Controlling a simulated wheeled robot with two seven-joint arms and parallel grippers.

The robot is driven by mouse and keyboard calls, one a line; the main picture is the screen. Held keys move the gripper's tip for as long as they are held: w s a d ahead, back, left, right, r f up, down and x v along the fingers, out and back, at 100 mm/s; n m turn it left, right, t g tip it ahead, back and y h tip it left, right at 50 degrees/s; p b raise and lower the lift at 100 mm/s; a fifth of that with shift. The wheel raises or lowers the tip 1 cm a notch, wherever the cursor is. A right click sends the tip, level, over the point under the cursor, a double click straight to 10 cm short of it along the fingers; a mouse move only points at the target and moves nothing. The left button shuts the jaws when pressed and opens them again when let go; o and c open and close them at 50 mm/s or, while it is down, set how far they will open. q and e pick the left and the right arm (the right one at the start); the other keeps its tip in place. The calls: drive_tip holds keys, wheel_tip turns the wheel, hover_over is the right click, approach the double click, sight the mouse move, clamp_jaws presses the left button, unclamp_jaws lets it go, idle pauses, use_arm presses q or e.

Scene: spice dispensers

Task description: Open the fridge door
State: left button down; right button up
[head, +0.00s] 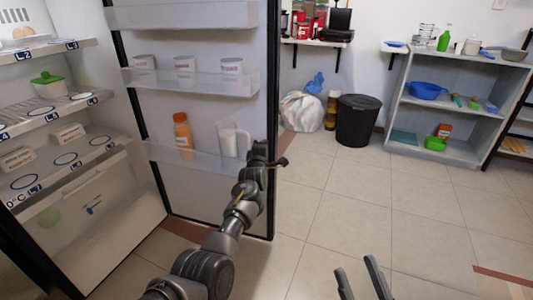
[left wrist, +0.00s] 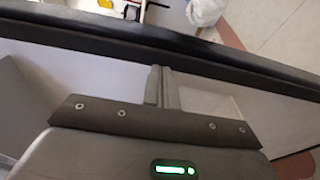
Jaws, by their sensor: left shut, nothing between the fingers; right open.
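The fridge door (head: 205,200) stands wide open, its inner side with shelves facing me and its dark edge on the right. The fridge interior (head: 100,215) shows at the left. My left gripper (head: 268,160) is shut and empty at the inner side of the door, near its free edge. In the left wrist view the closed fingers (left wrist: 162,85) lie close to the door's dark edge (left wrist: 190,48); I cannot tell whether they touch it. My right gripper (head: 354,263) is open and empty above the floor at the bottom.
The door shelves hold white containers (head: 185,70), an orange bottle (head: 182,135) and a clear jug (head: 230,138). A black bin (head: 357,120) and white bag (head: 301,112) stand by the back wall. A grey shelf unit (head: 455,150) stands at right. The tiled floor (head: 350,205) between is clear.

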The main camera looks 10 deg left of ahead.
use_arm(q)
drive_tip(key=shift+w+d, duration=0.1)
drive_tip(key=shift+w, duration=0.25)
use_arm(e)
drive_tip(key=shift+s+d+r+t, duration=0.25)
drive_tip(key=shift+d+r+t, duration=0.15)
drive_tip(key=shift+d+t, duration=0.3)
drive_tip(key=shift+a, duration=0.1)
